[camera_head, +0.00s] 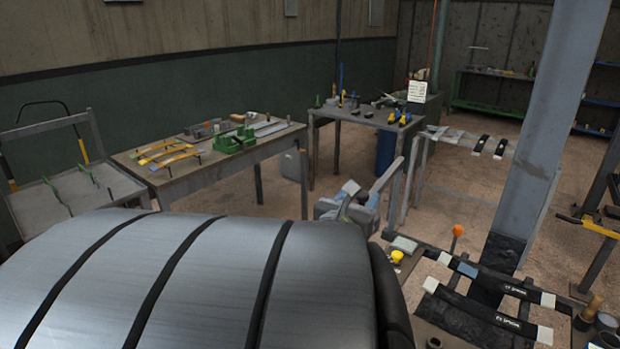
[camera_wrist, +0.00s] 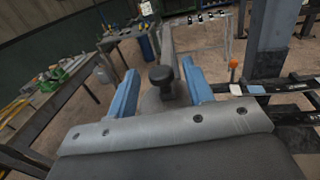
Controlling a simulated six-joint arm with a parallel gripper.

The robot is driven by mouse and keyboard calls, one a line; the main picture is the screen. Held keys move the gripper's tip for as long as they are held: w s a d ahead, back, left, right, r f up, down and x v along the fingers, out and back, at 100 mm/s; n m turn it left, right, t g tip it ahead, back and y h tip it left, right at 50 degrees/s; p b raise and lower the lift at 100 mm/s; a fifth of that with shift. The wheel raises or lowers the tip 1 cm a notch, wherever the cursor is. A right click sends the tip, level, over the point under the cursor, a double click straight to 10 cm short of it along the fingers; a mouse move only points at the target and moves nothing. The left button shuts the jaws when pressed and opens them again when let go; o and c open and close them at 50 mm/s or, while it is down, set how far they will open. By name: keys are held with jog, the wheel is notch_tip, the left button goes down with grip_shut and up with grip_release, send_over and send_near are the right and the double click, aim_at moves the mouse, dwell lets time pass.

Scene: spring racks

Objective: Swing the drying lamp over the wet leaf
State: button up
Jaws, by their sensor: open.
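My gripper (camera_wrist: 160,88) is open, with its two blue fingers on either side of a dark knob (camera_wrist: 161,74). The fingers look apart from the knob; its depth between them is unclear. In the head view my gripper (camera_head: 359,195) is small and partly hidden behind my large grey arm. A grey bar (camera_head: 386,180) rises beyond it, possibly the drying lamp's arm; the lamp head is not clearly recognisable. Two dark leaf springs with white ends, an upper one (camera_head: 520,289) and a lower one (camera_head: 480,314), lie at the lower right. Which leaf is wet, I cannot tell.
An orange-topped peg (camera_head: 457,231) stands beside the leaves, and a yellow item (camera_head: 397,256) lies nearby. A thick grey column (camera_head: 560,110) rises behind them. A rack (camera_head: 470,141) with more leaves stands farther back. Tool-covered workbenches (camera_head: 200,177) are at left. Open floor lies between.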

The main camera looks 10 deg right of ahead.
jog(key=v, duration=0.5)
jog(key=shift+s+a, duration=0.15)
